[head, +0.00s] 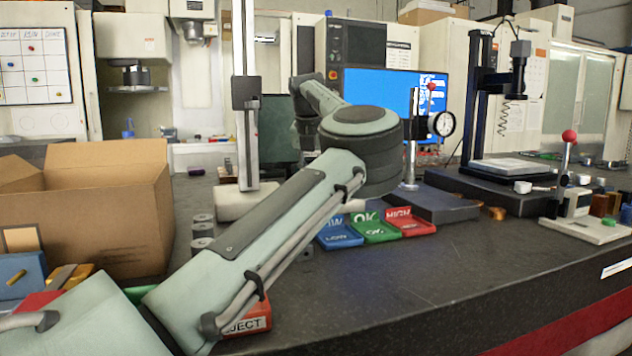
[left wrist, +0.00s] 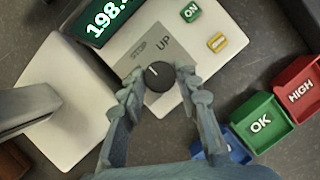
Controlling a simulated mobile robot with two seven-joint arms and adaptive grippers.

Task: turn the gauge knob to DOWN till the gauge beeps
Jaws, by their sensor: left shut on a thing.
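The gauge knob (left wrist: 158,77) is a dark round dial on a light panel in the left wrist view. Its white mark points up and left, towards the STOP label; UP is printed to the right of STOP. I see no DOWN label. The fingers of my left gripper (left wrist: 158,83) are shut on the knob from both sides. The gauge display (left wrist: 108,14) reads 198 and a cut-off decimal. In the head view the gauge column (head: 245,60) rises from a pale base (head: 233,206); my left arm hides the knob and gripper. My right gripper is in neither view.
Blue, green OK (head: 374,226) and red HIGH (head: 409,221) trays lie right of the gauge. A cardboard box (head: 110,210) stands at left. A dial gauge stand (head: 411,150) and a dark plate (head: 436,207) are at right.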

